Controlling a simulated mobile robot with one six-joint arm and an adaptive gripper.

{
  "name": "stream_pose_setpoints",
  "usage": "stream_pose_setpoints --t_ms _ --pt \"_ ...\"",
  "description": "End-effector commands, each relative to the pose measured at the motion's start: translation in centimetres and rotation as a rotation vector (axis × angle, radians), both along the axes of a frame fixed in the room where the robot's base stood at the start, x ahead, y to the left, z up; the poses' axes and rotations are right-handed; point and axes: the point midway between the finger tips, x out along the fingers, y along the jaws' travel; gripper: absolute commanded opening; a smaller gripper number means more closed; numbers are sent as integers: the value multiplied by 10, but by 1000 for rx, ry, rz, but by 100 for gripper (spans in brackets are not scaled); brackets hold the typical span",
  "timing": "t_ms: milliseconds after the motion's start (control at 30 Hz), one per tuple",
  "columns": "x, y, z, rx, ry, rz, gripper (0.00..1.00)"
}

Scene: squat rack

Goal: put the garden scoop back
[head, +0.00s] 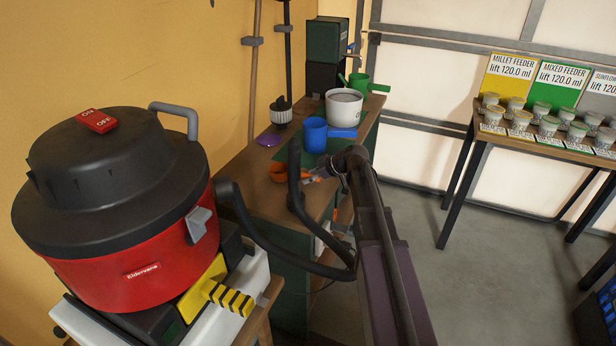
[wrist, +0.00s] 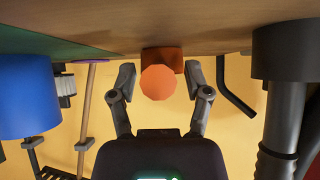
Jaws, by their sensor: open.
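The orange garden scoop (head: 279,172) lies on the workbench, in front of the blue cup. In the wrist view an orange rounded end of it (wrist: 160,83) shows between my two fingers, with a darker orange part behind it. My gripper (wrist: 161,76) is open, one finger on each side of the orange piece, with gaps showing on both sides. In the head view my gripper (head: 322,176) is low over the bench just right of the scoop, partly hidden by my own arm.
A black hose (head: 294,178) bends up near the scoop. A red vacuum (head: 130,250) fills the left.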

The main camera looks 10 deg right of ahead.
Motion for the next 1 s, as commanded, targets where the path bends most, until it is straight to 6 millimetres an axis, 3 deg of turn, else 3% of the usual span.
stream_pose_setpoints --t_ms 700,1000 --pt "-40 -55 57 0 0 -1 63" --pt "-51 -70 70 0 0 -1 63"
